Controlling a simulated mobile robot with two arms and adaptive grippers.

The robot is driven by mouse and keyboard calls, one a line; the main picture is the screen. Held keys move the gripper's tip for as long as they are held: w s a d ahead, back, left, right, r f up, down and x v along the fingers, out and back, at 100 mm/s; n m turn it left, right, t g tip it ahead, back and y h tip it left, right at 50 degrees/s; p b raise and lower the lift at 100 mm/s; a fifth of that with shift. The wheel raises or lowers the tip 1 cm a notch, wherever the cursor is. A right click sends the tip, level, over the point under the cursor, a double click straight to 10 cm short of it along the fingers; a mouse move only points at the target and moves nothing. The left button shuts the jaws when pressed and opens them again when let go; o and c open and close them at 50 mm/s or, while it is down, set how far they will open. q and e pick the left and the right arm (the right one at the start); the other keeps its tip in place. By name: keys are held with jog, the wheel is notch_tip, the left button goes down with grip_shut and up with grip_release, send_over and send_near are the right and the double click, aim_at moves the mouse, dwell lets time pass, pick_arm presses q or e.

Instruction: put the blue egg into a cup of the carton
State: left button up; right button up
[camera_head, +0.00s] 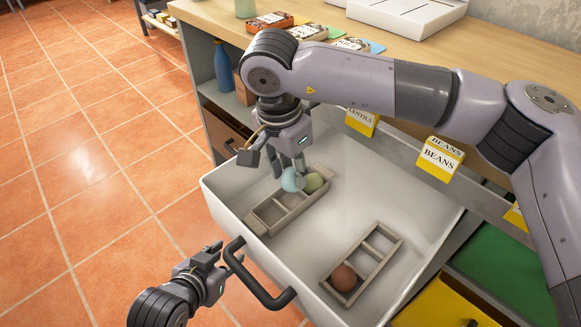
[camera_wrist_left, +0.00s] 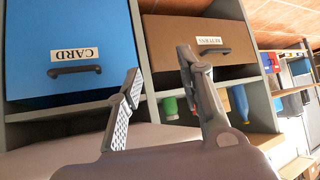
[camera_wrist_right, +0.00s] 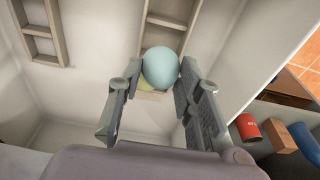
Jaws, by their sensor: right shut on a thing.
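The blue egg (camera_head: 291,180) is held between the fingers of my right gripper (camera_head: 290,165), over the back carton (camera_head: 272,224) in the open drawer. In the right wrist view the blue egg (camera_wrist_right: 160,67) sits between the fingertips, partly hiding a yellow-green egg behind it. That green egg (camera_head: 315,182) is in the carton's far end cup; the nearer cups look empty. A second carton (camera_head: 371,247) holds a brown egg (camera_head: 343,278) in its near end cup. Whether the blue egg touches the carton is unclear. My left gripper (camera_wrist_left: 160,75) is open and empty, beside the drawer handle.
The white drawer (camera_head: 330,232) has bare floor between the cartons. Its dark handle (camera_head: 262,290) sticks out at the front. A blue bottle (camera_head: 222,68) stands on a shelf; seed packets lie on the wooden top.

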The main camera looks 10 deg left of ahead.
pick_arm(q)
jog(key=shift+w+d+r+t, duration=0.4)
jog(key=shift+w+r+t, duration=0.2)
jog(key=shift+w+r, duration=0.1)
pick_arm(e)
jog(key=shift+f, duration=0.35)
pick_arm(q)
jog(key=shift+w+d+r+t+h+b, duration=0.25)
jog(key=shift+w+r+t, duration=0.1)
jog(key=shift+w+r, duration=0.1)
jog(key=shift+w+d+r+t+h+b, duration=0.15)
jog(key=shift+w+r+t+b, duration=0.1)
jog(key=shift+w+r+t, duration=0.15)
pick_arm(e)
jog(key=shift+f, duration=0.35)
pick_arm(q)
jog(key=shift+w+d+r+t+h+b, duration=0.15)
jog(key=shift+w+d+r+t+b, duration=0.15)
jog(key=shift+w+t, duration=0.15)
jog(key=shift+w+d+r+t+h+b, duration=0.15)
jog(key=shift+w+d+t+b, duration=0.1)
jog(key=shift+w+t, duration=0.15)
pick_arm(e)
jog(key=shift+f, duration=0.7)
jog(key=o, duration=0.8)
jog(key=o, duration=0.3)
